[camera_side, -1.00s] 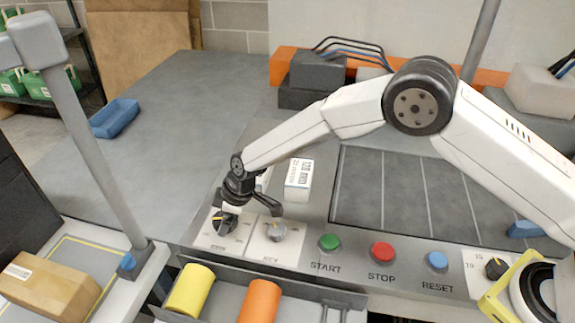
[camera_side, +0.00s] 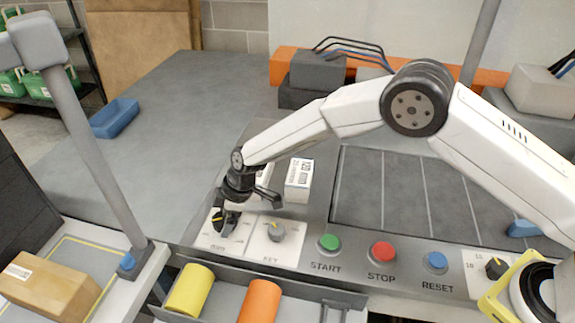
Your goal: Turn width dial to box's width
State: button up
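A black dial (camera_side: 219,221) with a yellow pointer mark sits on a white plate at the left end of the control panel. My gripper (camera_side: 249,208) is over this plate, pointing down, with its two dark fingers spread apart. The left finger is at the dial's right edge and partly covers it; I cannot tell whether it touches. The right finger hangs above the panel, behind the grey knob. A small white box (camera_side: 298,181) with a printed label that seems to read 120 mm stands behind the panel, right of my gripper. The dial's scale is too small to read.
A grey knob (camera_side: 276,231) is right of the dial. Green START (camera_side: 329,242), red STOP (camera_side: 382,251) and blue RESET (camera_side: 436,261) buttons follow, then another dial (camera_side: 495,268). Yellow (camera_side: 190,289) and orange (camera_side: 260,301) cylinders lie in front. A brown box (camera_side: 45,287) is at left.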

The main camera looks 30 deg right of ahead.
dwell(0.3)
jog(key=v, duration=0.7)
jog(key=shift+d+r, duration=0.15)
jog(key=shift+r, duration=0.2)
dwell(0.3)
jog(key=s+d+r+m+h, duration=0.1)
jog(key=s+d+r+m, duration=0.25)
jog(key=d, duration=0.55)
jog(key=s+d+r+m+h, duration=0.2)
jog(key=s+d+m, duration=0.25)
jog(key=d, duration=0.55)
jog(key=s+d+m, duration=0.2)
jog(key=s+d, duration=0.3)
jog(key=s, duration=0.2)
jog(key=s+d+m+h, duration=0.1)
jog(key=s+d+m, duration=0.2)
jog(key=s+d, duration=0.2)
jog(key=s, duration=0.3)
jog(key=shift+s+d+m+t, duration=0.2)
jog(key=shift+m+t, duration=0.1)
jog(key=shift+t, duration=0.1)
